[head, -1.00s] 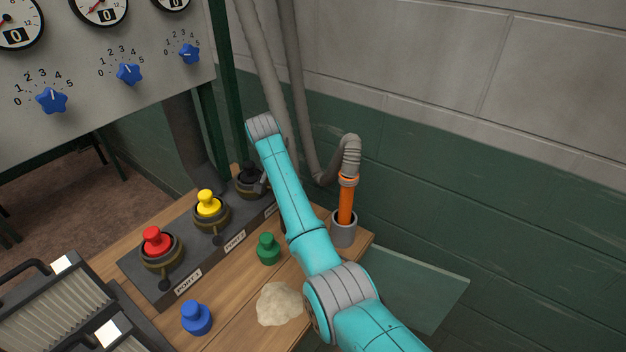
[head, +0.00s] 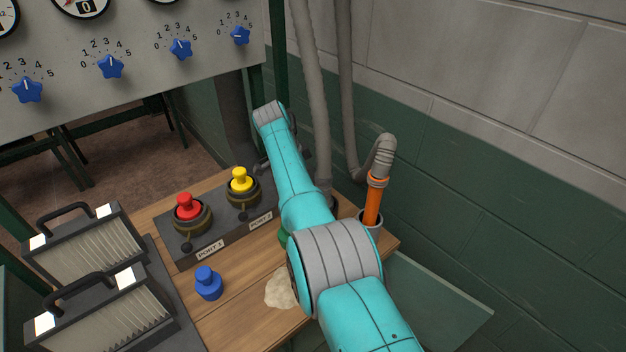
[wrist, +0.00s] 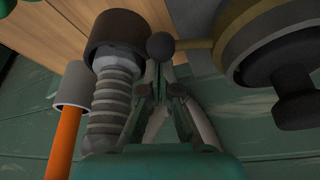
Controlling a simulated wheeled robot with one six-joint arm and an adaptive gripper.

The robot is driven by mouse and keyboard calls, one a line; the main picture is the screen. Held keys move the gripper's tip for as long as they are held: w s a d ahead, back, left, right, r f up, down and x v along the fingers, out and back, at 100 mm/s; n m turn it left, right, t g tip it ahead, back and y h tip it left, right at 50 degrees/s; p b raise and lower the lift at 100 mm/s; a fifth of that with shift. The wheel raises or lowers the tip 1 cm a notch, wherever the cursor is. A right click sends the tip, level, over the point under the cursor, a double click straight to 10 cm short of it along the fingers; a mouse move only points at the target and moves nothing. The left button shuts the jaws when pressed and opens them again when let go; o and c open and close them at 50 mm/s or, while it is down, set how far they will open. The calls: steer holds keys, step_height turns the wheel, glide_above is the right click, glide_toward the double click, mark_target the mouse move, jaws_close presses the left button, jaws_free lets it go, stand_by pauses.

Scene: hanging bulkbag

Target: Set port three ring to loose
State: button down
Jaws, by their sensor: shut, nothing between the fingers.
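Port three's ring (wrist: 232,38) shows in the wrist view as a brass-coloured collar around a black plug (wrist: 297,95). A thin lever runs left from the ring to a dark ball knob (wrist: 162,46). My gripper (wrist: 166,72) is shut and empty, its fingertips close to the ball; whether they touch it I cannot tell. In the head view my arm hides port three and the gripper. Port 1 (head: 192,215) holds a red plug and port 2 (head: 243,188) a yellow one, each with a lever and ball.
A ribbed grey hose with a dark cuff (wrist: 116,38) stands close left of my gripper. An orange nozzle (head: 373,203) sits in a grey cup. A blue plug (head: 208,284) and a pale powder heap (head: 281,288) lie on the bench, with filter-like boxes (head: 85,245) at left.

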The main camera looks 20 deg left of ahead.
steer(key=shift+s+a, duration=0.85)
steer(key=shift+a, duration=0.1)
steer(key=shift+s+a, duration=0.1)
steer(key=shift+a, duration=0.05)
